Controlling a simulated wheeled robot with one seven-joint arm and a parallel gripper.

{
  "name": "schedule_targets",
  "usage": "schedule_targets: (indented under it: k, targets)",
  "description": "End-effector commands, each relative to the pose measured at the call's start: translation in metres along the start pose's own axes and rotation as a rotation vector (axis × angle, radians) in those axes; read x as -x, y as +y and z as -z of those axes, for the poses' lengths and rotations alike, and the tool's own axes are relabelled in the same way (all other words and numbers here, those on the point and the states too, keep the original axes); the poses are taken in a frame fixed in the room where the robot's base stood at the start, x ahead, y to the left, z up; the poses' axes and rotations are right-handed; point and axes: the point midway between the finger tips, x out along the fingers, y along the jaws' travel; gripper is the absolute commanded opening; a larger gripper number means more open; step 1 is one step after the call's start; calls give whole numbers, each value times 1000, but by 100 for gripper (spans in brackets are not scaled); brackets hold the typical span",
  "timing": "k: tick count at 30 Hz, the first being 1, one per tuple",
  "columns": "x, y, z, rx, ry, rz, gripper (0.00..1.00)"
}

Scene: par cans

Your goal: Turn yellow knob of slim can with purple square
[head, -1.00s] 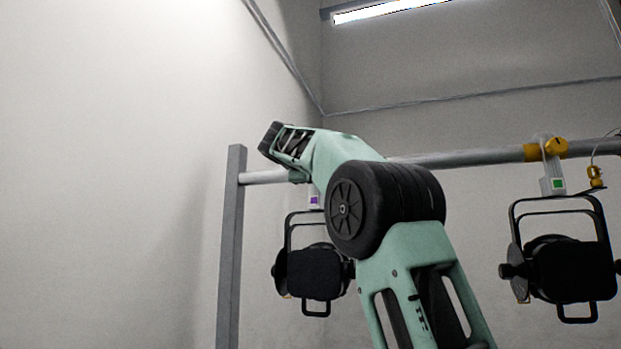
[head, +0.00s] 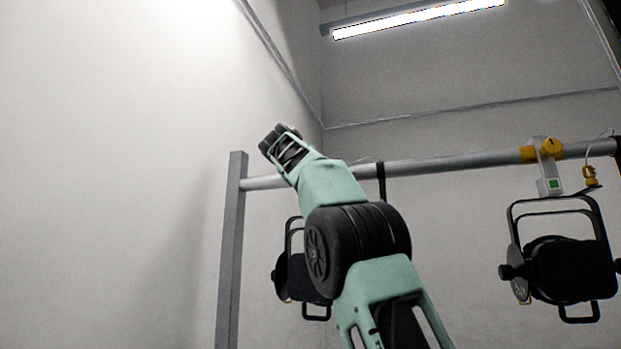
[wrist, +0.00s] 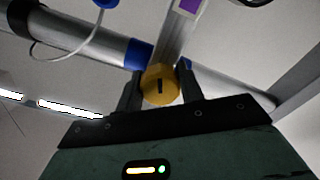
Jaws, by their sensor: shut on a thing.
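The yellow knob (wrist: 160,84), with a dark upright mark on its face, sits between the two fingers of my gripper (wrist: 161,88) in the wrist view. The fingers are shut on it from both sides. The purple square (wrist: 189,5) is on the light bracket just above, at the top edge. In the head view the dark can (head: 296,276) hangs below the pipe at the left, partly hidden behind my arm. Its knob and purple square are hidden there. My gripper (head: 279,143) shows at the pipe's left end.
The grey pipe (head: 450,163) runs across to an upright post (head: 232,250) at the left. A blue collar (wrist: 138,53) is beside the gripped knob.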

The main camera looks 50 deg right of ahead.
Motion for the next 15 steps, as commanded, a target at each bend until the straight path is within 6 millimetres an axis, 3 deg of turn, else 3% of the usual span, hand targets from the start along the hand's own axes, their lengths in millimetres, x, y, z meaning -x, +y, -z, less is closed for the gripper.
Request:
schedule_targets:
  k: [15]
  targets:
    - [0,-2,-2,-488,-6,-2,15]
